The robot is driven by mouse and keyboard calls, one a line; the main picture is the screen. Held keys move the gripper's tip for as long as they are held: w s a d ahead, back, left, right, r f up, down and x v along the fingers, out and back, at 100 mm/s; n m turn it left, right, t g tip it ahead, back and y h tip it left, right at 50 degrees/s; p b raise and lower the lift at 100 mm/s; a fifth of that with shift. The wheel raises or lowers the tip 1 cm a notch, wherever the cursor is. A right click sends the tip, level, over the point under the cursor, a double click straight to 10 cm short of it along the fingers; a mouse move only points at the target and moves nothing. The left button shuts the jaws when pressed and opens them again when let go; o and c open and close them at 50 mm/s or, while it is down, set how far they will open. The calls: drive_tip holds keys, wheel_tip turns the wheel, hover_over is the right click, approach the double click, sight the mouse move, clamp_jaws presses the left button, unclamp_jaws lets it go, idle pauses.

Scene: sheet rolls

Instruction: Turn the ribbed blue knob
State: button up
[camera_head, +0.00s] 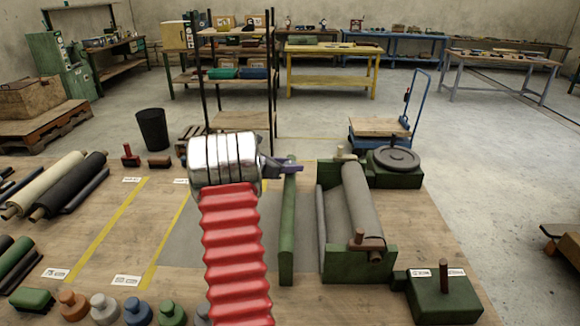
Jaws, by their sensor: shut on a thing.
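My arm reaches forward from the bottom centre, with a red ribbed sleeve and a silver wrist. My gripper (280,165) is at the far end of a long green bar (287,230) on the bench. It is shut on a small bluish piece (292,168), which appears to be the blue knob. The jaws partly cover this piece, and it is too small to show any ribs. A small greenish top (290,158) shows just above it.
Right of the bar is a green stand with a grey roll (361,205) and a brown crank (367,244). A green block with a post (444,285) is nearer. Several coloured knob-like pieces (137,312) line the front left. Bare bench (120,235) lies left of my arm.

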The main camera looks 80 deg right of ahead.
drive_tip(key=c, duration=0.3)
drive_tip(key=shift+c, duration=0.2)
drive_tip(key=shift+f+m+g+y, duration=0.1)
drive_tip(key=shift+m+g+y, duration=0.4)
drive_tip(key=shift+m, duration=0.1)
drive_tip(key=shift+m+g+y, duration=1.1)
drive_tip(key=shift+m+g, duration=0.2)
drive_tip(key=shift+m, duration=0.1)
drive_tip(key=shift+m+y, duration=0.3)
drive_tip(key=shift+s+m+g+y, duration=0.1)
drive_tip(key=shift+m+g+y, duration=1)
drive_tip(key=shift+m+y, duration=0.7)
drive_tip(key=o, duration=1.1)
drive_tip(key=shift+c, duration=0.2)
